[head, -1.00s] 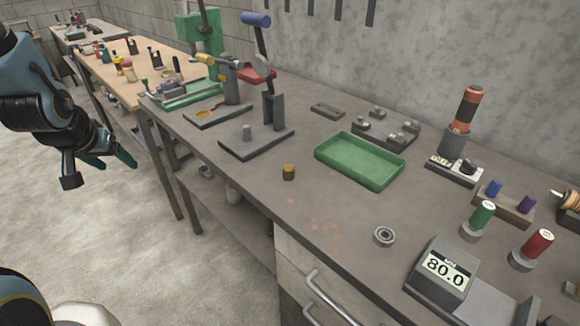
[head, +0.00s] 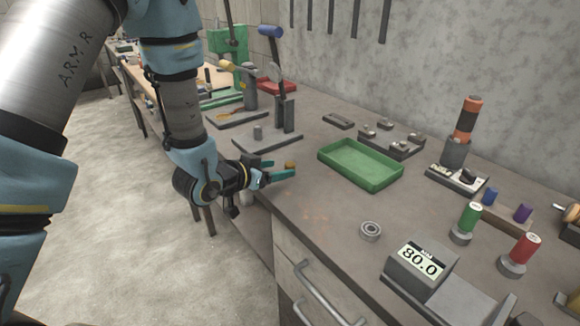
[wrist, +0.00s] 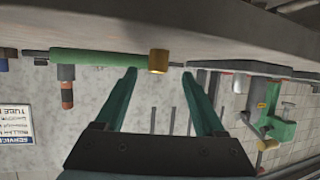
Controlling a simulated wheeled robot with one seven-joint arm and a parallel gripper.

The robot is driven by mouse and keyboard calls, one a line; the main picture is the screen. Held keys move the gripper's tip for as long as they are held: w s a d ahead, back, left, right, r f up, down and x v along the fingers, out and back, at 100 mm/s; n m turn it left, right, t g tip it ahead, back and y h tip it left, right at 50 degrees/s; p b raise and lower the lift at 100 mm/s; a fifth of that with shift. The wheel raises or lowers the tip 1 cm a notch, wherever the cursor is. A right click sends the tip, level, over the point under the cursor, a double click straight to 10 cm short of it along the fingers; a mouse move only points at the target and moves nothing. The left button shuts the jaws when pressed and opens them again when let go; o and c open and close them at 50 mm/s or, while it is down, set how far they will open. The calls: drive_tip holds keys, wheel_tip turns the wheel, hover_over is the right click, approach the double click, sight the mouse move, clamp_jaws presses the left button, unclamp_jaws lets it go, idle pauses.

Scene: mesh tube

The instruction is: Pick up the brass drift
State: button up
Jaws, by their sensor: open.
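The brass drift (head: 290,166) is a short brass-coloured cylinder at the front edge of the grey bench. In the head view it is partly hidden by my gripper (head: 281,170), whose teal fingers reach in from the left, low over the bench edge. In the wrist view, where the bench is at the top, the drift (wrist: 158,62) shows between and just past the tips of my two spread fingers (wrist: 159,75). My gripper is open with nothing held. I cannot tell whether the tips have reached either side of the drift.
A green tray (head: 362,165) stands right of the drift. A press-like fixture on a dark plate (head: 262,140) stands behind my gripper. A bearing ring (head: 370,231) and a display reading 80.0 (head: 420,262) are nearer the front right. Bare bench lies between drift and tray.

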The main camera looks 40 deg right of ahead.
sight(288, 165)
drive_tip(key=p+x, duration=0.1)
drive_tip(key=x, duration=0.2)
drive_tip(key=p+x, duration=0.1)
drive_tip(key=shift+d+r+p, duration=0.2)
drive_tip(key=shift+d+p, duration=0.15)
drive_tip(key=shift+d, duration=0.15)
drive_tip(key=shift+d+f, duration=0.25)
drive_tip(key=shift+d, duration=0.05)
clamp_jaws()
